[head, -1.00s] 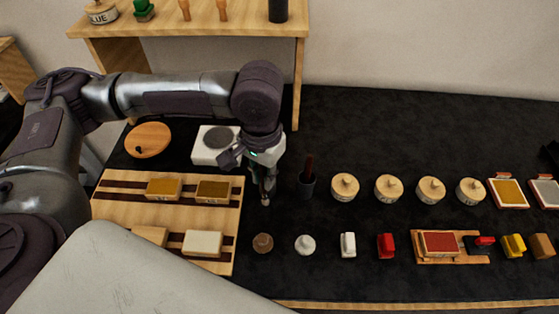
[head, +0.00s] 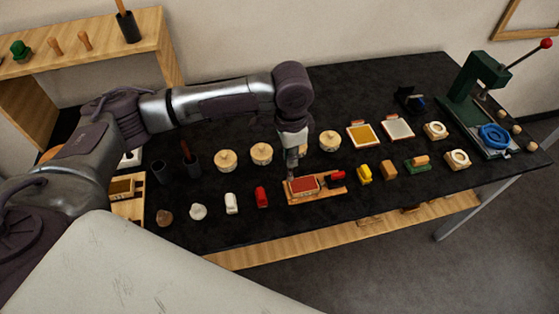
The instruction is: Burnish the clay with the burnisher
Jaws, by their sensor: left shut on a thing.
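The clay (head: 304,186) is a red slab in a wooden holder (head: 328,192) near the middle of the table in the head view. My left gripper (head: 291,160) points down just above the clay's left end. It is shut on a slim tool, which I take to be the burnisher (head: 291,175). The fingers hide most of it, and I cannot tell whether its tip touches the clay. My right gripper is not in view.
A small red-and-black item (head: 337,176) lies at the holder's right end. Round wooden pots (head: 262,152) stand behind. Small blocks line the front, including a red one (head: 262,196) and a yellow one (head: 365,174).

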